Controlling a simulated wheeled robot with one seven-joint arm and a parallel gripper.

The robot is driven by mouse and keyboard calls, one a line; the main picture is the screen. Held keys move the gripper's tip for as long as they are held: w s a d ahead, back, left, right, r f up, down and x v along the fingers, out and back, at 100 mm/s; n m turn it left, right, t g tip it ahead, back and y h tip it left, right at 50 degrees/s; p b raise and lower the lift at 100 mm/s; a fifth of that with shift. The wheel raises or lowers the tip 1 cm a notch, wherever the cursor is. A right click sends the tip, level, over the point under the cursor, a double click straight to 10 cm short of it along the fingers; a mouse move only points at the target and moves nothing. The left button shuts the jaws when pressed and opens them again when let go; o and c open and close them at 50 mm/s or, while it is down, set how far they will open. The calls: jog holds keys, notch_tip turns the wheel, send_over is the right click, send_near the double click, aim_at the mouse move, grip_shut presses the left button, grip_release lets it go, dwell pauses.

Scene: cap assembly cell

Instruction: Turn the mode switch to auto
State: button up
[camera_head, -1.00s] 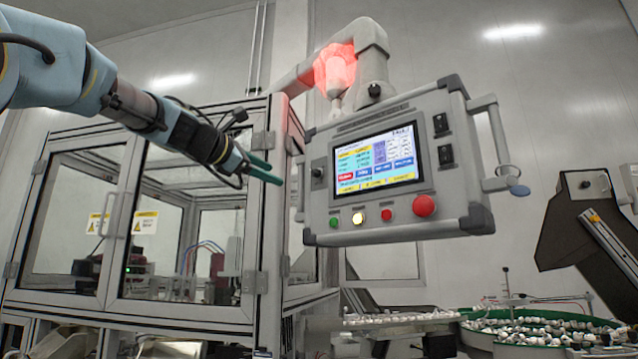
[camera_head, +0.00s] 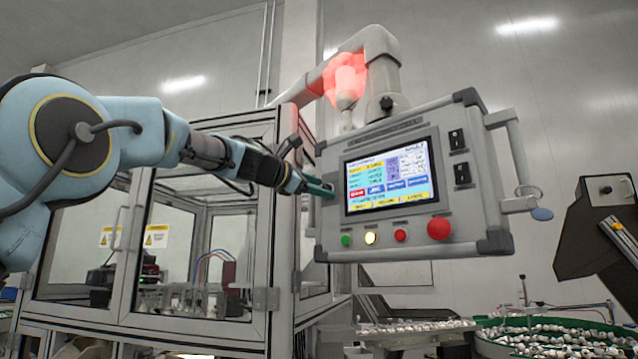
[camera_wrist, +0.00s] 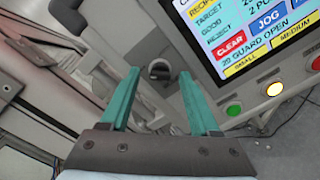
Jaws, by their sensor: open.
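The control panel (camera_head: 463,205) hangs from a grey arm, with a lit screen in its middle. A dark round knob (camera_wrist: 159,70), which looks like the mode switch, sits on the panel face left of the screen. Its setting and any label cannot be read. My gripper (camera_head: 327,188) is at the panel's left side and largely hides the knob in the head view. In the wrist view my gripper (camera_wrist: 160,75) is open, with one teal finger on each side of the knob. Whether the fingers touch it or the panel cannot be told.
Green, lit yellow (camera_head: 370,238) and red buttons and a large red button (camera_head: 438,229) line the panel's lower edge. Two black switches (camera_head: 462,174) sit right of the screen. A red beacon (camera_head: 347,80) glows above. A glazed cabinet (camera_head: 190,285) stands left, behind my arm.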

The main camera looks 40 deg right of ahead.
grip_shut()
dwell(0.5)
